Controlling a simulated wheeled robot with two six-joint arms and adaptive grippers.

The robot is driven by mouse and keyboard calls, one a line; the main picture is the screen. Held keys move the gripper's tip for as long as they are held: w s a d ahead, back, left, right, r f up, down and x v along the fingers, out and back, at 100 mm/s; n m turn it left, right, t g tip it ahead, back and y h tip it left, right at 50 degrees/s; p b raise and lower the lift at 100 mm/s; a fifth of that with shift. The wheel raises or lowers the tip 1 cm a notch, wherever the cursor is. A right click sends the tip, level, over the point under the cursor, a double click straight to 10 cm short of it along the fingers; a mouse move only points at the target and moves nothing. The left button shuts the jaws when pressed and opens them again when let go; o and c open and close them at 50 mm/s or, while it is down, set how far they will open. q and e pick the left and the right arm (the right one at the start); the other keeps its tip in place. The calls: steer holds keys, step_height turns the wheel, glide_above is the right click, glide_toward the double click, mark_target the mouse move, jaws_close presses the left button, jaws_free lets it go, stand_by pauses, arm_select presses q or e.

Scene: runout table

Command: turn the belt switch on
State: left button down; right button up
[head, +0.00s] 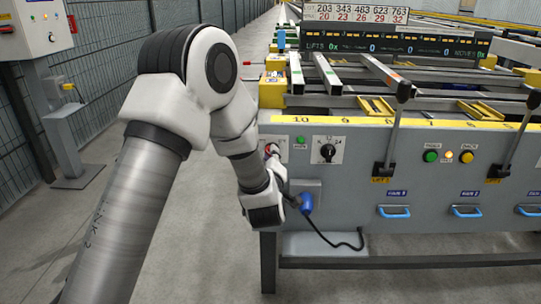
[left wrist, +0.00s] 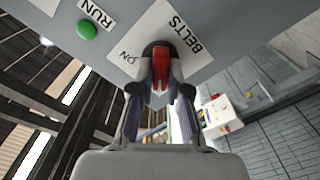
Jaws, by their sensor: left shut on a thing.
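The belt switch has a red handle (left wrist: 160,68) on a white plate (left wrist: 197,57) marked BELTS and ON, fixed to the grey front panel. In the left wrist view the fingers of my left gripper (left wrist: 161,85) are closed on both sides of the red handle. In the head view my left gripper (head: 275,163) reaches the panel's left end and partly covers the switch (head: 270,148). The fingers hide part of the handle, and I cannot tell clearly which mark it points to. My right gripper is not in view.
A green RUN lamp (left wrist: 87,30) sits beside the switch. A black rotary knob (head: 328,151) is to its right, with a blue plug (head: 306,203) and cable below. Lift levers (head: 398,130) stand farther right. Open floor (head: 200,260) lies left of the table.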

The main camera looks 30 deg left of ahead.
arm_select(q)
steer(key=shift+w+d+m+p, duration=0.1)
steer(key=shift+d+m+p, duration=0.05)
steer(key=shift+m+p, duration=4)
steer(key=shift+w+d+m+p, duration=0.1)
steer(key=shift+m+p, duration=3.4)
steer(key=shift+m, duration=1.15)
steer(key=c, duration=1.1)
jaws_free()
steer(key=shift+c, duration=0.2)
